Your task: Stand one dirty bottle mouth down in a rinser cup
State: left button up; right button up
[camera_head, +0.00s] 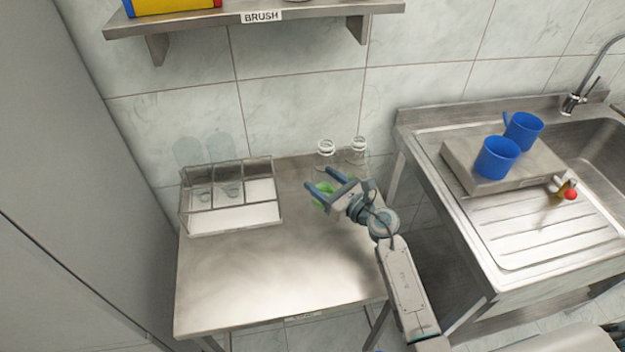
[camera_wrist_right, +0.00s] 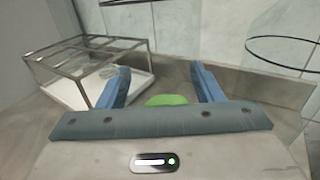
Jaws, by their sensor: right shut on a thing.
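My right gripper (camera_head: 328,190) is shut around a clear glass bottle with green residue (camera_head: 322,188), at the back right of the steel table. The green also shows between the blue fingers in the right wrist view (camera_wrist_right: 165,100); the clear glass is hard to make out there. The bottle's mouth seems to be the left of two glass rims behind the gripper. Another clear bottle (camera_head: 358,150) stands mouth up just right of it. Two blue rinser cups, a front one (camera_head: 497,158) and a rear one (camera_head: 523,131), stand on a grey box. My left gripper is not in view.
A wire-framed rack (camera_head: 232,217) on the table's left holds two glass bottles (camera_head: 220,150), apparently mouth down. The sink unit (camera_head: 520,240) stands right, across a gap. A red-knobbed fitting (camera_head: 569,193) is by the box. A shelf (camera_head: 280,17) hangs above. The table front is clear.

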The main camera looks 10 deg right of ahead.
jog(key=w+d+b+v, duration=0.1)
jog(key=b+v, duration=0.1)
jog(key=v, duration=0.9)
notch_tip(320, 180, up, 6)
jog(key=s+p, duration=0.1)
jog(key=p, duration=0.3)
jog(key=shift+d, duration=0.2)
jog(key=shift+s+r, duration=0.15)
